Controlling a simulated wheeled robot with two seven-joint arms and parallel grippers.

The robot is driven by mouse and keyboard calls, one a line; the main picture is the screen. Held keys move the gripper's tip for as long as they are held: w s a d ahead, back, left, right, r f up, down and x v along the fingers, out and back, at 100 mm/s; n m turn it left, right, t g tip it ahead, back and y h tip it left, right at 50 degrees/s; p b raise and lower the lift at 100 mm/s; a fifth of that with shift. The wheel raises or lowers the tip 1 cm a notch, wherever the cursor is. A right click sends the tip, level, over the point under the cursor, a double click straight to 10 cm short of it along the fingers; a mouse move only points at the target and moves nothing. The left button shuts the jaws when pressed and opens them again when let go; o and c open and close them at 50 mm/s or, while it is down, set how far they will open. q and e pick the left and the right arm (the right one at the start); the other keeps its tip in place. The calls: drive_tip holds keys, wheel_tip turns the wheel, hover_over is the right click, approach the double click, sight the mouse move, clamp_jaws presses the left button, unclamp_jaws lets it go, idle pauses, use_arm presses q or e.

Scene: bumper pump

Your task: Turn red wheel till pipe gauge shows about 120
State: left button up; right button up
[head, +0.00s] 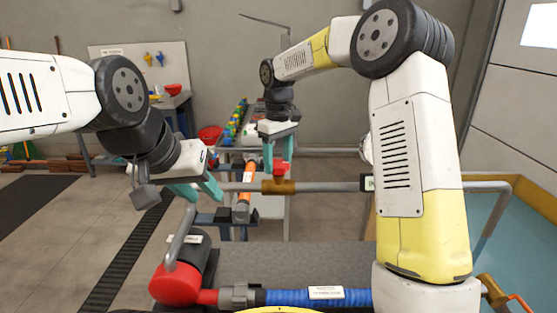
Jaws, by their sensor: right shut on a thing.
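A small red wheel (281,169) sits on top of a brass valve body (280,187) in the grey horizontal pipe (330,187). My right gripper (281,163) points down from above, with its teal fingers on either side of the red wheel, shut on it. My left gripper (197,192) is left of the valve, with its teal fingers apart and nothing seen between them. A white rounded thing (365,148) shows partly behind my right arm; I cannot tell whether it is the pipe gauge. No dial reading can be made out.
A red pump part (177,284) and a labelled blue hose (350,297) lie in front. A yellow-edged basin (520,210) is at right. Floor at left is mostly clear.

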sight(278, 163)
drive_tip(key=o, duration=1.4)
wheel_tip(278, 163, up, 7)
drive_tip(key=shift+r, duration=0.45)
